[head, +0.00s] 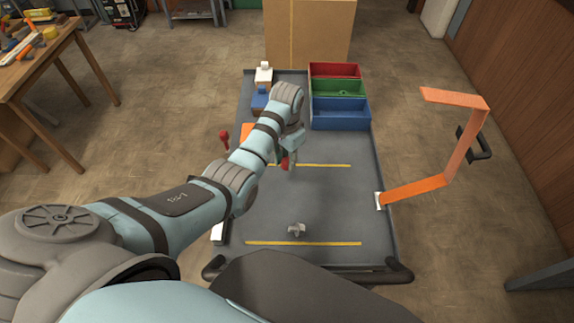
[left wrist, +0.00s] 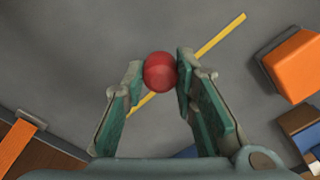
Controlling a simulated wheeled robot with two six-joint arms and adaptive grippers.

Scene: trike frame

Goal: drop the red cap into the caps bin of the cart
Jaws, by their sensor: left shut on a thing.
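The red cap (left wrist: 160,72) is round and sits between the fingertips of my left gripper (left wrist: 157,80) in the left wrist view. In the head view the red cap (head: 285,163) shows as a small red patch below the left gripper (head: 290,154), above the middle of the grey cart (head: 330,205). Three open bins stand at the cart's back right: red (head: 334,70), green (head: 338,88) and blue (head: 341,113). No label shows which is the caps bin. The held cap is in front of and left of the bins. My right gripper is not in view.
An orange bent bar (head: 430,184) rises at the cart's right edge. White (head: 264,74), blue (head: 259,100) and orange blocks (head: 246,133) line the left side. A small grey part (head: 296,230) lies near the front. A cardboard box (head: 308,30) stands behind the cart.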

